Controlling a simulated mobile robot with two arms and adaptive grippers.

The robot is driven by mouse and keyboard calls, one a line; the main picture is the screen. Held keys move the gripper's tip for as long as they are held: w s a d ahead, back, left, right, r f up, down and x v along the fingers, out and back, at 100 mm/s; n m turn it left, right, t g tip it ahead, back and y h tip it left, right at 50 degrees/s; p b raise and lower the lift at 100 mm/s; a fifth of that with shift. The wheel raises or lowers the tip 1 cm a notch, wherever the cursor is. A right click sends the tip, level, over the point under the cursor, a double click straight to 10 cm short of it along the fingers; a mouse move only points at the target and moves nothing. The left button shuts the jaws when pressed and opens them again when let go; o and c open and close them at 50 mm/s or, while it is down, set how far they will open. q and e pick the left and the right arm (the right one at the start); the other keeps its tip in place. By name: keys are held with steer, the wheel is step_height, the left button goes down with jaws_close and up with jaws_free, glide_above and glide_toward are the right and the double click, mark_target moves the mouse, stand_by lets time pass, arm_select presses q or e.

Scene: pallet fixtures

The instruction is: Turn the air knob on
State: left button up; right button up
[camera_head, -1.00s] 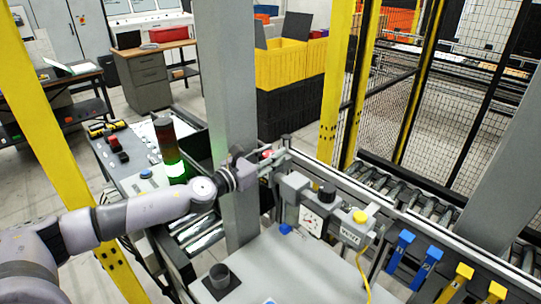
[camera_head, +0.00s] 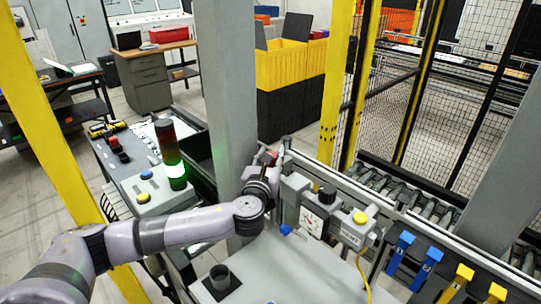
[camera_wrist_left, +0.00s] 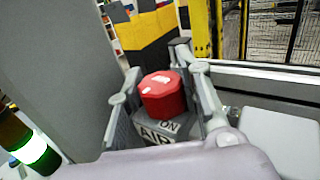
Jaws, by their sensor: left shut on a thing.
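The red air knob (camera_wrist_left: 164,95) is a faceted red cap on a grey block in the left wrist view. The block carries a label (camera_wrist_left: 160,132) that reads "AIR" and "ON". My left gripper (camera_wrist_left: 160,84) has its grey fingers on either side of the knob and is shut on it. In the head view my left gripper (camera_head: 269,160) is at the left end of the grey valve row, beside the grey post, and mostly hides the knob. My right gripper is in neither view.
The grey post (camera_head: 227,90) stands close to my left wrist. A gauge (camera_head: 311,221) and a yellow-topped unit (camera_head: 357,228) sit right of the gripper. A lit signal tower (camera_head: 170,155) stands on the left bench.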

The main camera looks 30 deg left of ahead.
arm_select(q)
steer(key=shift+r+n+y, duration=0.2)
steer(key=shift+n+y, duration=0.2)
steer(key=o, duration=1.2)
steer(key=shift+f, duration=0.1)
steer(key=v, duration=1.2)
